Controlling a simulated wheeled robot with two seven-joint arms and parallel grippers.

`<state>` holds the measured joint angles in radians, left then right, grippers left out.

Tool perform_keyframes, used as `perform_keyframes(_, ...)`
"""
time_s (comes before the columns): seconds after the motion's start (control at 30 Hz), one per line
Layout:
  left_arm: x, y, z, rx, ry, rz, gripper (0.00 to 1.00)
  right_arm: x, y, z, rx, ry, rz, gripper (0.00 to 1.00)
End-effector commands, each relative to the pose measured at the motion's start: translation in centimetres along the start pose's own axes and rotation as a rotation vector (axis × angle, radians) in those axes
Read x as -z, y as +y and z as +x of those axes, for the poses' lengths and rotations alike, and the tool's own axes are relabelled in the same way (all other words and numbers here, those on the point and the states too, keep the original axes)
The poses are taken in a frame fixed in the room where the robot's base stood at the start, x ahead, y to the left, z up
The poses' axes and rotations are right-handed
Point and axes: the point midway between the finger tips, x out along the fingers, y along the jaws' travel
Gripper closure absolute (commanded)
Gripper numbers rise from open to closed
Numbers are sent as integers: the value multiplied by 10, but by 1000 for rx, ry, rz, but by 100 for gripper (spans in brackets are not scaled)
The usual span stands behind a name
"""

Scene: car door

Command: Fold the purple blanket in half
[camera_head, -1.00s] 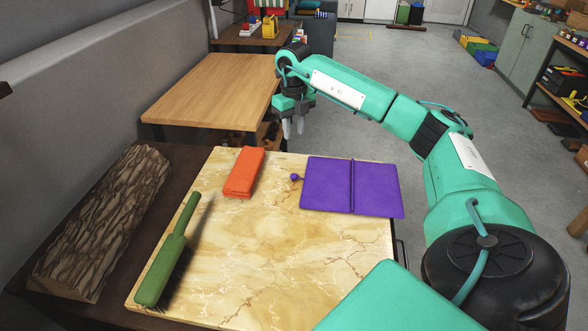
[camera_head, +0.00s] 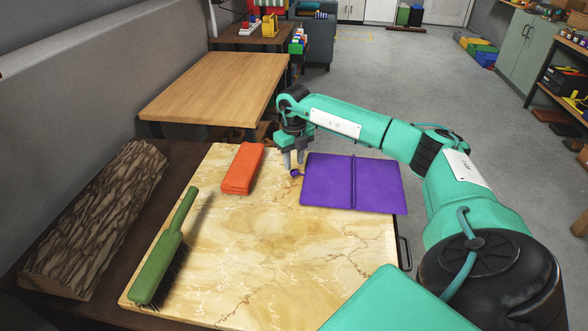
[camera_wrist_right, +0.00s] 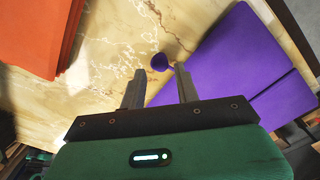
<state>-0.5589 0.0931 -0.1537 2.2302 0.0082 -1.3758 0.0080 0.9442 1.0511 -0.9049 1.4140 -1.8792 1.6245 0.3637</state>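The purple blanket (camera_head: 378,184) lies flat and open on the marble-topped table, with a seam line down its middle and a small round purple knob (camera_head: 296,173) at its left edge. My right gripper (camera_head: 293,163) is just above and behind the knob, fingers pointing down. In the right wrist view, the two fingers (camera_wrist_right: 160,88) are apart, with the knob (camera_wrist_right: 159,62) just beyond the fingertips, between their lines. The blanket (camera_wrist_right: 240,65) fills the right of that view. Nothing is between the fingers. My left gripper is not seen.
An orange folded cloth (camera_head: 242,168) lies left of the blanket on the marble top (camera_head: 270,250). A green brush (camera_head: 165,255) lies at the left edge. A log (camera_head: 95,220) lies further left. The middle of the marble top is clear. A wooden table (camera_head: 215,88) stands behind.

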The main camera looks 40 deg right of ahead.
Motion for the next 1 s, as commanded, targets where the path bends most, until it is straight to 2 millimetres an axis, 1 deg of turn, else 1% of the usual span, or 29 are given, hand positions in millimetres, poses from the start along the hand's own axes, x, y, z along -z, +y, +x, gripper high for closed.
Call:
perform_keyframes(0.03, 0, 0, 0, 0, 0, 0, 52, 1, 0, 10, 1, 3, 0, 68)
perform_keyframes(0.1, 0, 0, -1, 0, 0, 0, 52, 0, 0, 19, 0, 1, 0, 68)
perform_keyframes(0.23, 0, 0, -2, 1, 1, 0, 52, 0, 0, 30, 0, 1, 1, 68)
perform_keyframes(0.37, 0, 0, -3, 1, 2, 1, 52, 0, 0, 35, 0, 0, 1, 68)
perform_keyframes(0.6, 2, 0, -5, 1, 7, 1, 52, 0, 0, 35, 0, 0, 1, 68)
perform_keyframes(0.77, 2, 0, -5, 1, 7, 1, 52, 0, 0, 35, 0, 0, 1, 99)
perform_keyframes(1.0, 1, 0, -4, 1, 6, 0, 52, -2, 0, 34, -4, -4, 1, 100)
